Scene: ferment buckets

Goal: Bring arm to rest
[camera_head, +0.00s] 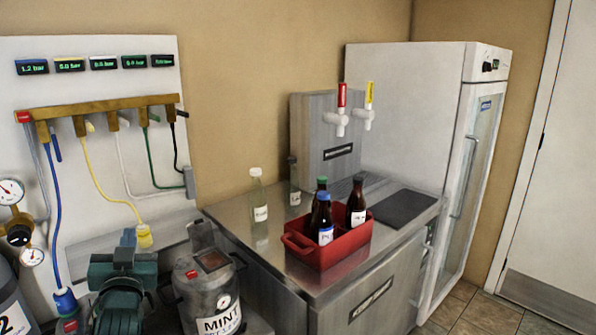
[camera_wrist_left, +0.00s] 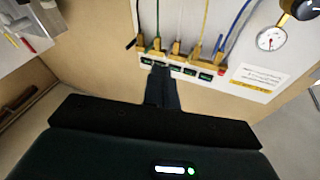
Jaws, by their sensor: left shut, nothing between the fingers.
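My left gripper (camera_head: 128,240) is at the lower left of the head view, a dark teal body pointing up in front of the white gauge panel. In the left wrist view its dark fingers (camera_wrist_left: 162,88) are together, with nothing seen between them. They point toward the panel's row of displays, which appears upside down there. It touches nothing that I can make out. My right gripper is not in view.
The wall panel (camera_head: 95,185) carries coloured hoses. A steel keg (camera_head: 208,285) labelled MINT stands right of my gripper. A steel counter (camera_head: 275,270) holds a red crate (camera_head: 327,255) of bottles, a clear bottle (camera_head: 259,195) and a tap tower (camera_head: 315,135). A fridge (camera_head: 405,120) stands behind.

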